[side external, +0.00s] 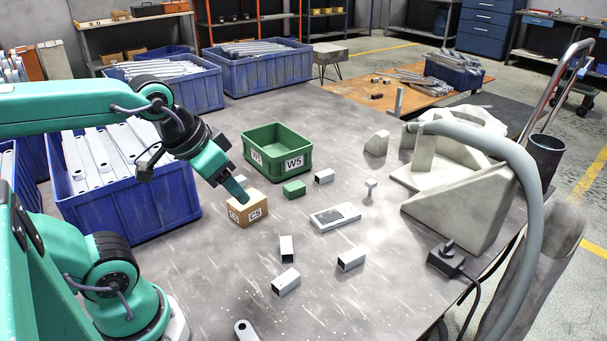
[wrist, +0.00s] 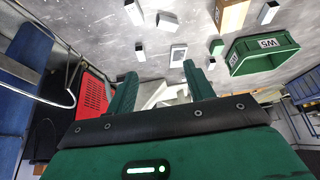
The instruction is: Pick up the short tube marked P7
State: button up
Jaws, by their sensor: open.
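Several short pale metal tubes lie loose on the grey table: one near the green bin (side external: 324,176), and three nearer the front, a left one (side external: 288,249), a lower one (side external: 286,281) and a right one (side external: 351,259). No P7 mark can be read on any of them. Short pale tubes also show in the wrist view, such as one at the top left (wrist: 134,12). My gripper (side external: 240,194) is above the table, close to the cardboard box marked C5 (side external: 247,210) in the side view. In the wrist view my gripper (wrist: 159,69) is open, with nothing between its fingers.
A green bin marked W5 (side external: 278,172) stands behind the C5 box, with a small green block (side external: 294,189) in front. A flat pale box (side external: 335,217) lies mid-table. A blue crate of long parts (side external: 150,207) stands left, a grey fixture (side external: 450,205) right. The front table is mostly clear.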

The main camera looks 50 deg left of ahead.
jog(key=w+a+r+g, duration=0.1)
jog(key=w+a+r, duration=0.15)
jog(key=w, duration=0.35)
jog(key=w+a+r, duration=0.1)
jog(key=w+r, duration=0.2)
jog(key=w, duration=0.4)
jog(key=g, duration=0.5)
send_over(320, 175)
jog(key=shift+m, duration=0.3)
jog(key=f, duration=2.1)
jog(key=shift+w+d+f, duration=0.15)
jog(key=shift+w+f, duration=0.05)
jog(key=shift+f, duration=0.4)
jog(key=shift+f, duration=0.1)
jog(key=shift+f, duration=1.2)
jog(key=shift+f, duration=0.15)
jog(key=shift+s+f, duration=0.15)
jog(key=shift+f, duration=2.3)
